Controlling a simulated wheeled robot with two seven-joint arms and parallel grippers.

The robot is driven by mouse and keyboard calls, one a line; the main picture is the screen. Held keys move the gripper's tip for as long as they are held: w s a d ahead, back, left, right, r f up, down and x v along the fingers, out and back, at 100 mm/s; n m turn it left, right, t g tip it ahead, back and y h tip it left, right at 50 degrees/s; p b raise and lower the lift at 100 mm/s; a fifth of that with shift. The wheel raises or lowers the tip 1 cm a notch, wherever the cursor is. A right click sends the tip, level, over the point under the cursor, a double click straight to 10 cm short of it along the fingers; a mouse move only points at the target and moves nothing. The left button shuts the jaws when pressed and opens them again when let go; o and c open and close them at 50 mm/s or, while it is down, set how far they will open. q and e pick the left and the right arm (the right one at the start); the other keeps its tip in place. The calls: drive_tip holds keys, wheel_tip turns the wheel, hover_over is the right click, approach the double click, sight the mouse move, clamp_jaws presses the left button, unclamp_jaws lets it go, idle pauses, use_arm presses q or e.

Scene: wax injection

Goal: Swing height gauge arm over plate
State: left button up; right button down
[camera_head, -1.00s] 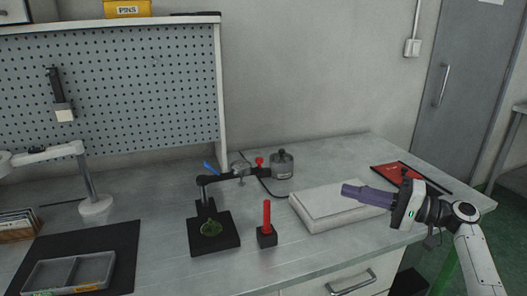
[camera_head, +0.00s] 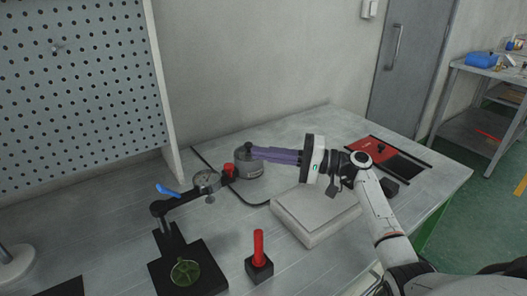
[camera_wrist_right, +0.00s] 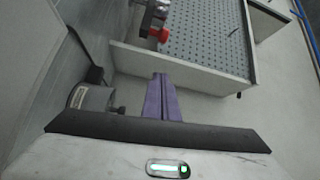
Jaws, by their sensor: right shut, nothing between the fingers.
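The height gauge stands on a black base (camera_head: 212,275) on the bench, with a dark post and an arm (camera_head: 186,200) carrying a dial (camera_head: 206,180) and a red knob (camera_head: 229,172) at its end. The arm points to the back right, away from the base. A round green piece (camera_head: 185,272) lies on the plate of the base. My right gripper (camera_head: 254,153), with purple fingers, is shut and empty, to the right of the red knob and in front of the grey round pot (camera_head: 247,163). Its fingers also show in the right wrist view (camera_wrist_right: 162,84). My left gripper is not in view.
A red stick in a black block (camera_head: 259,258) stands right of the gauge base. A white slab (camera_head: 316,214) lies below my right arm. A red-and-black folder (camera_head: 372,150) is at the back right. A pegboard (camera_head: 80,90) stands at the back left.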

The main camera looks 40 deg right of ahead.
drive_tip(key=p+x, duration=0.1)
drive_tip(key=x, duration=0.6)
drive_tip(key=s, duration=0.1)
drive_tip(key=s+a+p, duration=0.1)
drive_tip(key=s, duration=0.1)
drive_tip(key=shift+s+a+f+p, duration=0.25)
drive_tip(key=shift+s+f+p, duration=0.05)
drive_tip(key=shift+s+p, duration=0.1)
